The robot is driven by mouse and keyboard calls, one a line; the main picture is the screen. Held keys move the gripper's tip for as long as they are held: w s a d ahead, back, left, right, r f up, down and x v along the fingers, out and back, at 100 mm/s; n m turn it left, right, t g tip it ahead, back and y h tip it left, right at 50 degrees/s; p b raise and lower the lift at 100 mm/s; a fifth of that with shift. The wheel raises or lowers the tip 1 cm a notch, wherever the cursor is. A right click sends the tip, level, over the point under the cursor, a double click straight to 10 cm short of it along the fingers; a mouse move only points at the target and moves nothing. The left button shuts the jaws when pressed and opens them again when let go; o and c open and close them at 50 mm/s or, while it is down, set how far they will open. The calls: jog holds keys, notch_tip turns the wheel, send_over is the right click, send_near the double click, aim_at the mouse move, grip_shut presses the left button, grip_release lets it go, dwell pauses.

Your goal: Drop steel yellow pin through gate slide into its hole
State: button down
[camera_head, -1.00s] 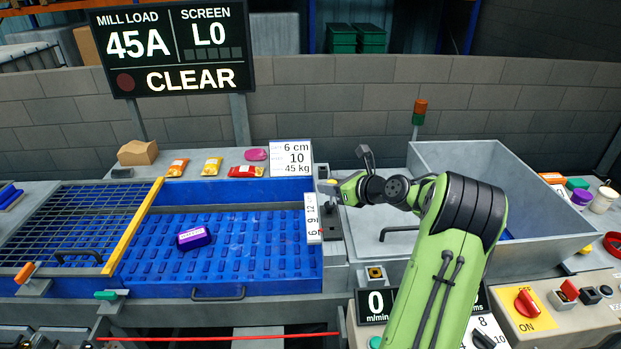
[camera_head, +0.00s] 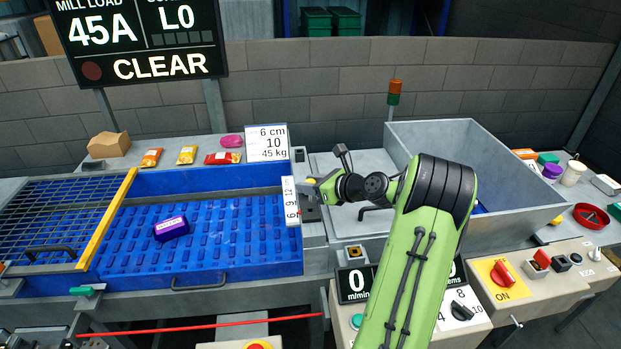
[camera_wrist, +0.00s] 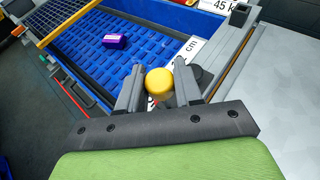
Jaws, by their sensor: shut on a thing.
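My gripper (camera_wrist: 160,92) is shut on the yellow pin (camera_wrist: 159,83), whose round yellow head shows between the two grey fingers in the wrist view. In the head view my gripper (camera_head: 312,188) is beside the gate slide (camera_head: 291,202), a white scale plate with numbers at the right end of the blue belt. The pin's shank is hidden below its head, and the hole is hidden too, so I cannot tell whether the pin is in it. The scale also shows beyond the fingers in the wrist view (camera_wrist: 190,50).
A purple packet (camera_head: 171,229) lies on the blue belt (camera_head: 225,245). A yellow bar (camera_head: 108,220) borders the grid at left. A sign (camera_head: 267,143) stands behind the gate. A large grey hopper (camera_head: 500,175) is right of my arm. Several packets lie on the back ledge.

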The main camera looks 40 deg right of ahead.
aim_at(311, 205)
jog(key=shift+f, duration=0.8)
jog(key=shift+r+p, duration=0.1)
jog(key=shift+p, duration=1.2)
dwell(0.6)
jog(key=shift+f+b, duration=1.15)
jog(key=shift+f, duration=1.7)
jog(key=c, duration=0.7)
grip_release()
jog(key=shift+a, duration=0.1)
jog(key=shift+s+f, duration=0.1)
jog(key=p+v, duration=0.1)
jog(key=v, duration=1.4)
jog(key=shift+s+r+p, duration=0.25)
jog(key=shift+s+p, duration=0.05)
